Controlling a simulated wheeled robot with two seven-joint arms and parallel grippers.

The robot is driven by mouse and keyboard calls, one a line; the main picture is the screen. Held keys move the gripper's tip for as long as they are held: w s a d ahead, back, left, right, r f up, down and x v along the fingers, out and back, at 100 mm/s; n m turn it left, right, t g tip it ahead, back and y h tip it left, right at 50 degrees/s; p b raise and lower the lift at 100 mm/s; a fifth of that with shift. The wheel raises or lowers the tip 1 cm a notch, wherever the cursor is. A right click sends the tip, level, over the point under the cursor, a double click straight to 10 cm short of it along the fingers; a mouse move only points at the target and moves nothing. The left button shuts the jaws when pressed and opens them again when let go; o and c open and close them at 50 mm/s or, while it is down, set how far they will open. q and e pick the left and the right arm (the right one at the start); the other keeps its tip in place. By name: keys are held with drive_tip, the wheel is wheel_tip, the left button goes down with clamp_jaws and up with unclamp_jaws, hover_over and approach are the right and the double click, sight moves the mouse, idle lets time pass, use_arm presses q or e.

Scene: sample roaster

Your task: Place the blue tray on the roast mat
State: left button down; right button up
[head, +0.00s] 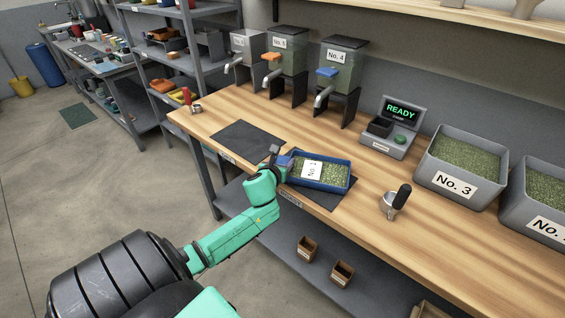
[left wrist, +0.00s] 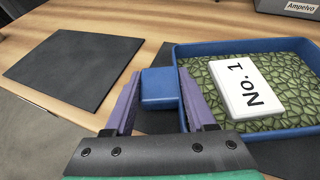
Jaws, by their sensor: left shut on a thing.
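The blue tray (head: 322,188) holds green beans and a white card reading "No. 1". It also shows in the left wrist view (left wrist: 252,44). My left gripper (head: 284,163) is shut on the blue handle block (left wrist: 160,89) at the tray's left side. The tray is over a dark mat (head: 338,203) at the front edge of the bench, whose edge label below looks like "ROAST". The mat shows around the tray's front and right; the tray hides the rest. I cannot tell whether the tray touches the mat. My right gripper is out of view.
A second dark mat (head: 245,142) lies bare to the left. Behind stand dispensers (head: 340,70) and a grey device (head: 390,128) showing "READY". To the right are a dark-handled scoop (head: 393,203) and a grey bin marked No. 3 (head: 460,165).

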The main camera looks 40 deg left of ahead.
use_arm(q)
drive_tip(key=shift+f, duration=0.1)
drive_tip(key=shift+c, duration=1.1)
unclamp_jaws()
drive_tip(key=shift+s+r, duration=0.1)
drive_tip(key=shift+r, duration=0.15)
drive_tip(key=v, duration=1.2)
drive_tip(key=shift+p, duration=0.3)
drive_tip(key=shift+a, duration=0.1)
